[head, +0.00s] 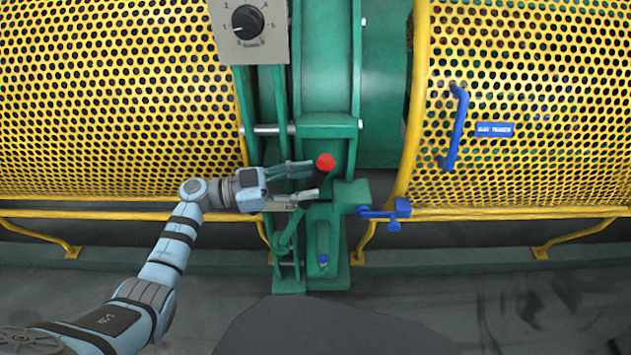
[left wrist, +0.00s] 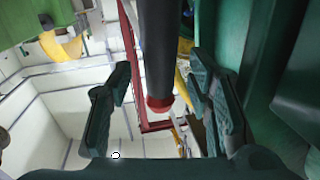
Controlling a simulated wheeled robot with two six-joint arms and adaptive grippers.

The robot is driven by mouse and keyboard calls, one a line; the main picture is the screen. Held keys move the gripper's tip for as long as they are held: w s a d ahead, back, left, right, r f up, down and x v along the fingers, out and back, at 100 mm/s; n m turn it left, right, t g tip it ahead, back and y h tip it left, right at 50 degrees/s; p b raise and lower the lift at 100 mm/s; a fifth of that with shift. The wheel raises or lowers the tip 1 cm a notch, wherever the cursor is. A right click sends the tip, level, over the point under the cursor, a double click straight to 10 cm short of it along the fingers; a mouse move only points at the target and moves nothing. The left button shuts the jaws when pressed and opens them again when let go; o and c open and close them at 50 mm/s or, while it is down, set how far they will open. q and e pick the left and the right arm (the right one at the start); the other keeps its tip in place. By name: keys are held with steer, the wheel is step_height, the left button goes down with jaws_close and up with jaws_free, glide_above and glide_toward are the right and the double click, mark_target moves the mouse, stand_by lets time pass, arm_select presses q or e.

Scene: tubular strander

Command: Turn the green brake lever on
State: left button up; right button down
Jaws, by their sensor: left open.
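The brake lever's black handle (head: 319,180) with its red end knob (head: 325,161) stands out from the green machine frame at the middle of the head view. My left gripper (head: 311,182) reaches in from the left with its fingers open, one above and one below the handle. In the left wrist view the handle (left wrist: 156,50) and its red knob (left wrist: 159,103) lie between the two spread fingers. Gaps show on both sides, the smaller one at the right finger. The lever's pivot is hard to make out. My right gripper is out of view.
Yellow perforated guards (head: 110,100) flank the frame, the right one (head: 530,90) with a blue handle (head: 456,128). A blue latch (head: 385,211) sits right of the lever. A dial box (head: 250,30) is above. The grey floor in front is open.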

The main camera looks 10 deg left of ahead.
arm_select(q)
steer(key=shift+x, duration=1.2)
steer(key=shift+d, duration=0.1)
jaws_close()
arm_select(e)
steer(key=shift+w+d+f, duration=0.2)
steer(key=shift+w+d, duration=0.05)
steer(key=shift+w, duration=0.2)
arm_select(q)
steer(key=shift+b, duration=0.3)
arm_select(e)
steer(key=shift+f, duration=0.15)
